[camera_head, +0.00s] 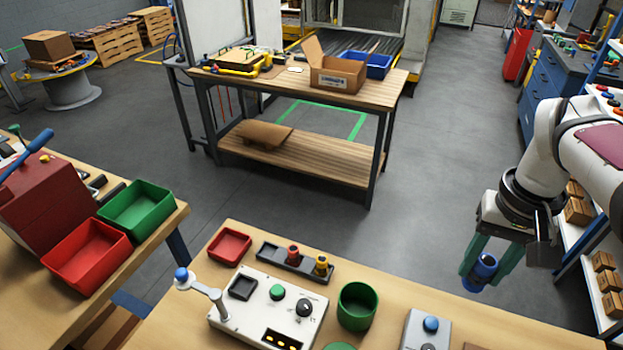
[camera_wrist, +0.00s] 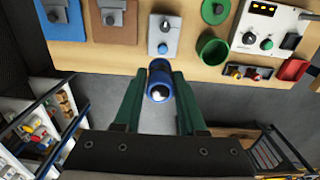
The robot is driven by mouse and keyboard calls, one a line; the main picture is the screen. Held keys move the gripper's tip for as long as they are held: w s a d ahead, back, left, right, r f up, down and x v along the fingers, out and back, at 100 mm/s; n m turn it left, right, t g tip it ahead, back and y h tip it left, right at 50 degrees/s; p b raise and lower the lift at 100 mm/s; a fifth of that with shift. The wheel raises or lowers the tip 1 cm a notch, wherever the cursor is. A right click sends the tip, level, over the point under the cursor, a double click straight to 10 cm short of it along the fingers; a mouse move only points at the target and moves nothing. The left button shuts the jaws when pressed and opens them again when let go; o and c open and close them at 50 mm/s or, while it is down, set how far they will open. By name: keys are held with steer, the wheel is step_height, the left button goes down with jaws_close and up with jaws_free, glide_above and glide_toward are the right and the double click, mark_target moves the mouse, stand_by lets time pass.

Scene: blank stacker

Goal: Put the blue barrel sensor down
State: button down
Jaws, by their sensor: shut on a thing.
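The blue barrel sensor (camera_head: 481,271) is held between the green fingers of my gripper (camera_head: 487,262) at the right in the head view. In the wrist view the blue barrel sensor (camera_wrist: 159,82) sits between the two fingertips of my gripper (camera_wrist: 158,90), its shiny round end toward the camera. My gripper is shut on it. The sensor is in the air, off the wooden bench's (camera_head: 500,325) far edge, apart from the bench top.
On the bench are a green round cup (camera_head: 357,306), a red tray (camera_head: 229,246), a dark rack (camera_head: 268,252) with a red and a yellow piece, a white control panel (camera_head: 235,313) and a grey box with a blue button (camera_head: 430,325). Shelves (camera_head: 596,262) stand at the right.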

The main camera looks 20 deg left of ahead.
steer(key=w+a+f+n, duration=0.2)
steer(key=a+n, duration=0.1)
steer(key=a, duration=0.3)
steer(key=w+a+f+n, duration=0.2)
steer(key=a+n, duration=0.1)
steer(key=a, duration=0.3)
steer(key=s+a+f+n, duration=0.2)
steer(key=a+f, duration=0.2)
steer(key=a, duration=0.5)
steer(key=s+a+f+n, duration=0.3)
steer(key=a+f, duration=0.2)
steer(key=a, duration=0.5)
steer(key=s+a+f+n, duration=0.2)
steer(key=a+f, duration=0.2)
steer(key=a, duration=0.6)
steer(key=shift+s+f+n, duration=0.3)
steer(key=shift+s, duration=0.05)
steer(key=f, duration=0.4)
steer(key=shift+s+a, duration=0.1)
steer(key=shift+a, duration=0.15)
steer(key=shift+f, duration=0.15)
